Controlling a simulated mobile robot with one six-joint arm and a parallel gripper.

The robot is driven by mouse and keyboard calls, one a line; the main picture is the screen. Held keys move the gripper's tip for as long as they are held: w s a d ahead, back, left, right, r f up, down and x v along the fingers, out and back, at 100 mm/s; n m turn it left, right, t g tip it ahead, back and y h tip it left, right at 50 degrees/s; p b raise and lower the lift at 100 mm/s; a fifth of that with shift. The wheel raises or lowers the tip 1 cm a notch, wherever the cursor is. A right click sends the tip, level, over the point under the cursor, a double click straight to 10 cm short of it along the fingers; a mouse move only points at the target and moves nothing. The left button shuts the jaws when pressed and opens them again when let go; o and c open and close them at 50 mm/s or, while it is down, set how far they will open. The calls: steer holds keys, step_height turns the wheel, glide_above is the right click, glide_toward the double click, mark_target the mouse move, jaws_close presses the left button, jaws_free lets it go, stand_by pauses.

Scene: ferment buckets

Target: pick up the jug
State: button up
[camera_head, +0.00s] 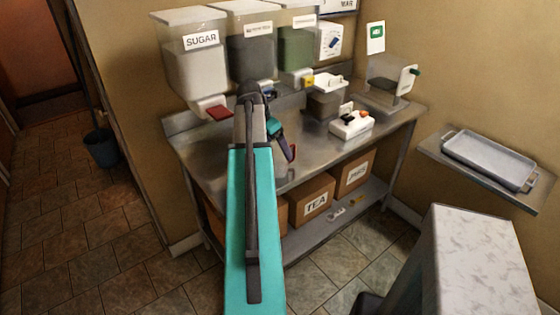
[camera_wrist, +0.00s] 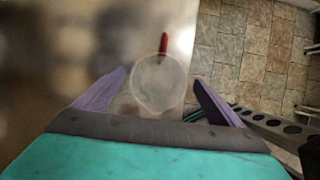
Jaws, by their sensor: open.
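The jug (camera_wrist: 158,88) is a clear, round vessel seen from above in the wrist view, with a red handle (camera_wrist: 163,43) pointing away from me. It stands near the edge of the steel bench. My gripper (camera_wrist: 160,78) is open, with its two purple fingers spread to the left and right of the jug's near part. I cannot tell whether either finger touches it. In the head view my arm hides most of the jug, and a red piece (camera_head: 291,152) that looks like its handle shows just right of my gripper.
Several wall dispensers, including sugar (camera_head: 196,65), hang above. Boxes (camera_head: 312,198) sit on the shelf below. A tray (camera_head: 488,160) lies on a side shelf.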

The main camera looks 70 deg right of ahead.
mark_target(281, 153)
steer(key=shift+f, duration=0.1)
stand_by(0.3)
steer(key=shift+p+x, duration=1.05)
steer(key=shift+x, duration=1.45)
steer(key=shift+d, duration=0.1)
steer(key=c, duration=1.1)
steer(key=shift+r, duration=0.2)
steer(key=shift+c, duration=0.2)
steer(key=s+a+r+b, duration=0.4)
steer(key=s+a+b, duration=0.1)
steer(key=s+a, duration=0.6)
steer(key=shift+s+r, duration=0.3)
steer(key=shift+s, duration=0.05)
steer(key=shift+w, duration=0.1)
